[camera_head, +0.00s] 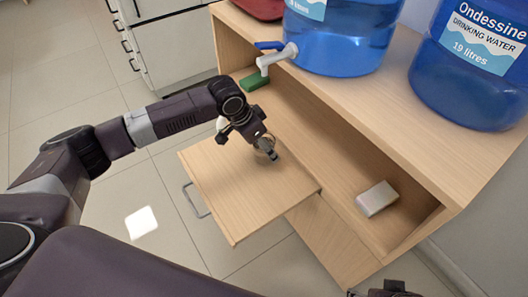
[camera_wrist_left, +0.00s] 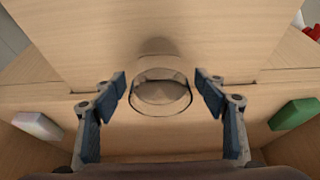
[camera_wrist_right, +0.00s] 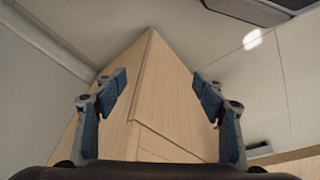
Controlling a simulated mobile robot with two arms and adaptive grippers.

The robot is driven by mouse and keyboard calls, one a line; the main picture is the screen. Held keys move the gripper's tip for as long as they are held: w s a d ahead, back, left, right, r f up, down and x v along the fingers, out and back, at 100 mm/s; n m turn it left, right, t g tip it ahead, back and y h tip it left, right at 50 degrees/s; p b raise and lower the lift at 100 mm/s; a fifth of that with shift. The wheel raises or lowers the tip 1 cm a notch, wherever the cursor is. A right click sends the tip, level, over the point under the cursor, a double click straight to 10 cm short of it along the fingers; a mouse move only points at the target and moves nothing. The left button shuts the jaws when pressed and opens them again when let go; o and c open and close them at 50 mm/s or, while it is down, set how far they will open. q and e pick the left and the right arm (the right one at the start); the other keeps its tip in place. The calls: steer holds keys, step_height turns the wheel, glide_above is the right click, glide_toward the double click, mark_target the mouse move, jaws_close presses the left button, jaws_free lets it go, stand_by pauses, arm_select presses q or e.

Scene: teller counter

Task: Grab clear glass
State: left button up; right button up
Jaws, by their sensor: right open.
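The clear glass (camera_wrist_left: 160,94) shows in the left wrist view, between the two fingers of my left gripper (camera_wrist_left: 160,90). Small gaps show on both sides, so the fingers are open around it and appear not to touch it. In the head view, my left gripper (camera_head: 268,150) is above the lowered wooden flap (camera_head: 220,190), near the cabinet opening. It mostly hides the glass (camera_head: 263,142) there. My right gripper (camera_wrist_right: 160,85) is open and empty in the right wrist view, facing a corner of the cabinet.
The wooden cabinet (camera_head: 430,140) carries blue water bottles (camera_head: 340,40), one with a white tap (camera_head: 277,58). A green block (camera_head: 254,83) and a whitish block (camera_head: 377,198) lie inside at opposite ends. The flap has a metal handle (camera_head: 193,203). Open floor lies left.

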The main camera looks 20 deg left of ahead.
arm_select(q)
steer(key=c, duration=1.5)
steer(key=shift+r, duration=0.15)
